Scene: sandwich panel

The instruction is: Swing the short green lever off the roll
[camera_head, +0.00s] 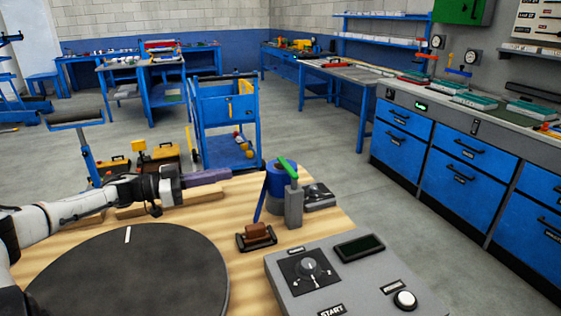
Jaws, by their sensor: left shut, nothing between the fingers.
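The short green lever (288,168) sits on top of a grey upright post (293,208) on the wooden table. It slants up and left, and its far end overlaps the blue roll (274,188) behind the post. I cannot tell whether lever and roll touch. My left gripper (172,187) reaches in from the left, shut and empty, well to the left of the lever and apart from it. Its fingertips are small and dark here. My right gripper is not in view.
A purple bar (206,178) lies just beyond my left gripper. A dark round disc (135,275) fills the front left of the table. A brown block in a black holder (257,236) stands before the post. A grey control panel (345,285) is front right.

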